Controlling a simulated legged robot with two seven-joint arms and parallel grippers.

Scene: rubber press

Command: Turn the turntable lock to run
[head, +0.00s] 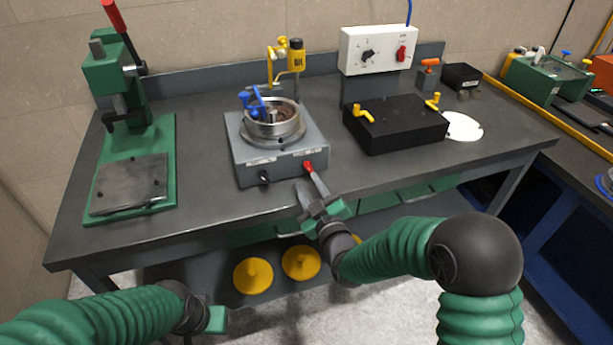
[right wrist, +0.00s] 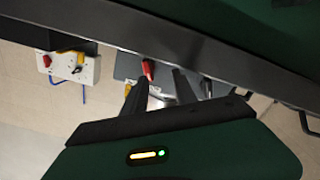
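The turntable unit (head: 250,160) is a grey box with a round metal bowl (head: 275,125) on top. On its front face are a red-tipped lever (head: 308,166) at the right and a black knob (head: 264,178) at the left. Their small labels are unreadable, so I cannot tell the lock's setting. My right gripper (head: 313,193) is just in front of and below the red lever, with its fingers apart. In the right wrist view the red lever (right wrist: 148,70) shows near the tip of the left-hand finger; contact is unclear. My left gripper (head: 216,319) is low, away from the table.
A green press (head: 130,170) stands on the left of the dark table (head: 205,190). A black box (head: 395,125) with yellow handles and a white disc (head: 462,127) are at the right. A white control box (head: 378,50) is behind. Yellow cones (head: 253,276) sit on the lower shelf.

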